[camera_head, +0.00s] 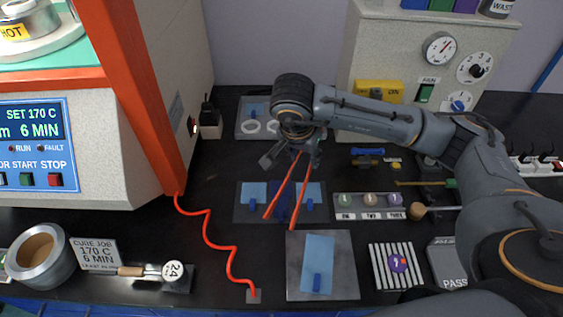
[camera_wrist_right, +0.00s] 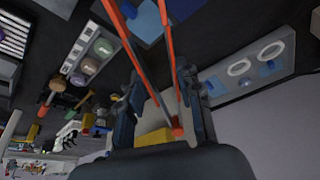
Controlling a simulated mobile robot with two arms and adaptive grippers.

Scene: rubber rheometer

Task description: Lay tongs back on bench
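The tongs have two long orange-red legs (camera_head: 299,187), spread apart and slanting down to the left over the middle of the bench (camera_head: 222,213). My right gripper (camera_head: 293,158) is at their upper end. In the right wrist view the tongs (camera_wrist_right: 177,123) lie between the two fingers of my right gripper (camera_wrist_right: 158,85), with their joined end near the palm. The legs point away, over blue sheets. The tongs seem held at a slant; whether their tips touch anything below is unclear. My left gripper is not in view.
Below the tongs is a dark mat with blue sheets (camera_head: 254,190). A grey plate with a blue sheet (camera_head: 319,264) lies in front. A tray with white rings (camera_head: 249,127) is behind. A red coiled cord (camera_head: 209,236) runs at left. A tray of numbered discs (camera_head: 370,214) is at right.

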